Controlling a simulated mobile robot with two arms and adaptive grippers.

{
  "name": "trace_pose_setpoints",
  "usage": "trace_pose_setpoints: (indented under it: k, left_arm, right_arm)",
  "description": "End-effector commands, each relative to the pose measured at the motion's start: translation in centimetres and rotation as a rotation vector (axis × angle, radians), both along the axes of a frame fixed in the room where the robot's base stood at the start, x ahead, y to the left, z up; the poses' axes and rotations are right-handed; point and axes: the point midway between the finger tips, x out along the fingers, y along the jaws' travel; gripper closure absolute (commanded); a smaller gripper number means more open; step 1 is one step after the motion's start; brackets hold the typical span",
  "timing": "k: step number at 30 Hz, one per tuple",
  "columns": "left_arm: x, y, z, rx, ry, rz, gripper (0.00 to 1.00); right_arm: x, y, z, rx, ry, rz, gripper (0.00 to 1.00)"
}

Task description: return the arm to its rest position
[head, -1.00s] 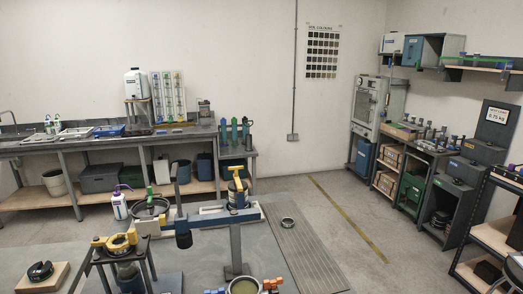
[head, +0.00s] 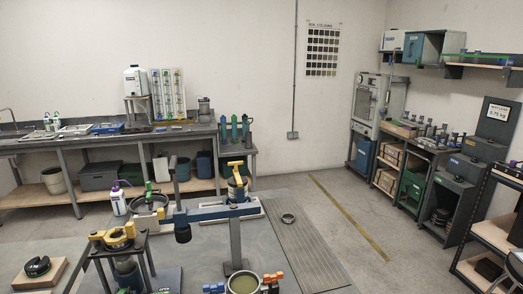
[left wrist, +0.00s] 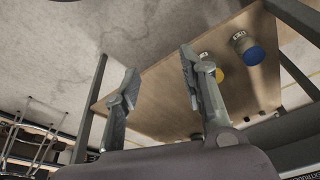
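My left gripper (left wrist: 158,72) shows in the left wrist view. Its two fingers stand well apart with nothing between them, above and in front of a wooden shelf. Neither gripper shows in the head view, and my right gripper is in no frame. A second yellow-topped frame (head: 112,238) stands at lower left.
The left wrist view shows a wooden board (left wrist: 160,90) with a blue-topped jar (left wrist: 248,48) on it. In the head view a bench (head: 110,142) lines the back wall and a dark rack (head: 480,225) stands at right. Floor right of the frames (head: 345,215) is clear.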

Motion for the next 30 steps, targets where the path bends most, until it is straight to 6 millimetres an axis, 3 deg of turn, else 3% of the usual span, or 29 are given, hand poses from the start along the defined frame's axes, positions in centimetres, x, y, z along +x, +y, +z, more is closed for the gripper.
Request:
trace_pose_setpoints:
  k: [1,8,12,18,24,30]
  left_arm:
    - [-0.3,0.0,-3.1,0.002,0.017,-0.002,0.62]
    - [-3.1,0.3,-16.6,0.006,0.065,-0.011,0.62]
    - [-6.5,0.8,-24.0,0.01,0.094,-0.018,0.62]
    - [-12.8,1.9,-32.4,0.016,0.134,-0.026,0.62]
    - [-18.1,2.9,-36.6,0.021,0.16,-0.034,0.62]
    - [-19.9,3.3,-37.6,0.021,0.166,-0.037,0.62]
  right_arm:
    - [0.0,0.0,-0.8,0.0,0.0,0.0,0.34]
    - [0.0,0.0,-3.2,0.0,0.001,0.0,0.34]
    - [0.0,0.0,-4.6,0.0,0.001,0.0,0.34]
    - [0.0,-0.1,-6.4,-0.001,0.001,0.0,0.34]
    - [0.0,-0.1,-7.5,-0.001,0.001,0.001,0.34]
    - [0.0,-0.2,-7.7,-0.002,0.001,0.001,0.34]
